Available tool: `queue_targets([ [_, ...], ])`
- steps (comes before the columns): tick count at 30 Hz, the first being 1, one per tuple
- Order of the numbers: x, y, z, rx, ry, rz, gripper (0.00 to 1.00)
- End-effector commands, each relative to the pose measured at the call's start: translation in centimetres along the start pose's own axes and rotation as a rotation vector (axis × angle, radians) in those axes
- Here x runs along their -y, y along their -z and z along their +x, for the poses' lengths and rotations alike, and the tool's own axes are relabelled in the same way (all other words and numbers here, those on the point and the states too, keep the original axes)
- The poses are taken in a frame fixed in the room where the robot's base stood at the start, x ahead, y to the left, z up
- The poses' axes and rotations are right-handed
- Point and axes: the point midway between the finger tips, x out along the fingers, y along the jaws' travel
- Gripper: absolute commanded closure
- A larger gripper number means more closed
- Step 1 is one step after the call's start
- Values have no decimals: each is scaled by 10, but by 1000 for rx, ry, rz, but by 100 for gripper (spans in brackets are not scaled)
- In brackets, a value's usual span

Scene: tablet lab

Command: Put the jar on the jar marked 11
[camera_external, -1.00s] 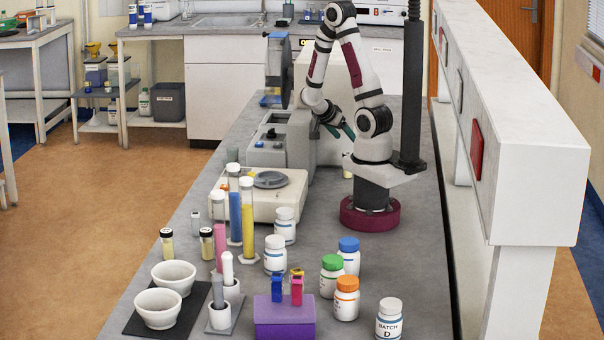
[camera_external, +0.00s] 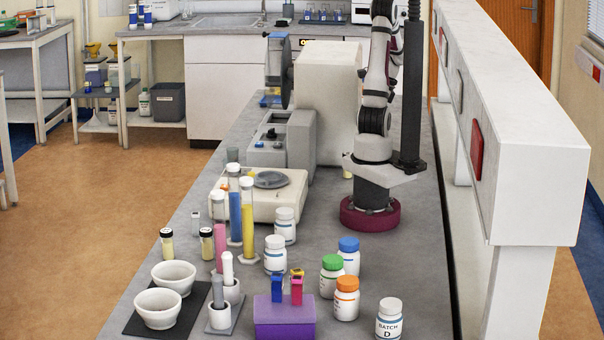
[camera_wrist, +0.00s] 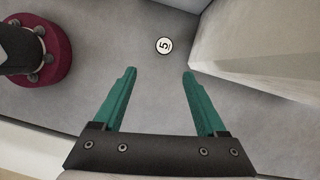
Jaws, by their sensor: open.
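My gripper (camera_wrist: 159,72) shows in the wrist view with its two teal fingers apart and nothing between them. In the external view it is hidden behind my arm. A small round white disc marked 5 (camera_wrist: 164,46) lies just beyond the fingertips in the wrist view; I cannot tell if it is a jar lid or a flat mark. White jars stand on the bench: two with white lids (camera_external: 275,254) (camera_external: 285,226), one blue-lidded (camera_external: 348,255), one green-lidded (camera_external: 332,276), one orange-lidded (camera_external: 346,299) and one labelled BATCH D (camera_external: 389,320). I can read no 11.
A grey-and-white machine (camera_external: 325,105) stands left of my arm, and a balance (camera_external: 262,195) is nearer. Tall coloured tubes (camera_external: 247,220), mortars (camera_external: 158,308) and a purple block (camera_external: 285,317) crowd the front. A white partition (camera_external: 520,150) runs along the right.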

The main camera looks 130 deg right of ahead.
Motion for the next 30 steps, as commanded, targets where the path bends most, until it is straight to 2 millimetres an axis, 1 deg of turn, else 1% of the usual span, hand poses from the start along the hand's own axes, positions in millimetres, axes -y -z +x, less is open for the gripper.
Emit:
queue_targets([
  [6, -2, -2, 61, 6, -12, 0, 26],
  [9, -2, -2, 85, 5, -9, 0, 26],
  [14, 0, -1, 105, 4, -7, -1, 26],
  [19, 6, 0, 140, 4, -9, -1, 26],
  [22, 6, 0, 151, 3, -7, -1, 26],
  [28, 7, 0, 153, 2, -3, -2, 26],
  [29, 7, 0, 153, 2, -3, -2, 28],
  [30, 7, 0, 153, 2, -3, -2, 35],
])
